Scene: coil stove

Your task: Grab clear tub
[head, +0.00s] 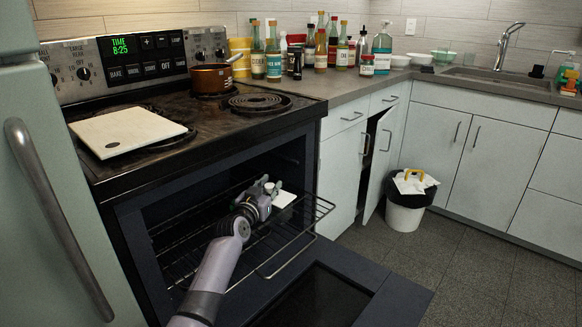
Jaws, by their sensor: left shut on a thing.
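My left gripper (270,189) is inside the open oven, above the pulled-out wire rack (285,262). It is shut on a small pale object (284,200), which shows just beyond the fingers. The gripper hides part of this object, and I cannot tell for certain whether it is the clear tub. I cannot tell whether it touches the rack. No other clear tub stands out in the view. My right gripper is not in view.
The oven door (340,295) hangs open below the rack. A white board (127,131) and a copper pot (211,79) sit on the stove (190,105). Several bottles crowd the counter (345,88). A cabinet door (381,160) is ajar near a white bin (405,215). Floor at right is clear.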

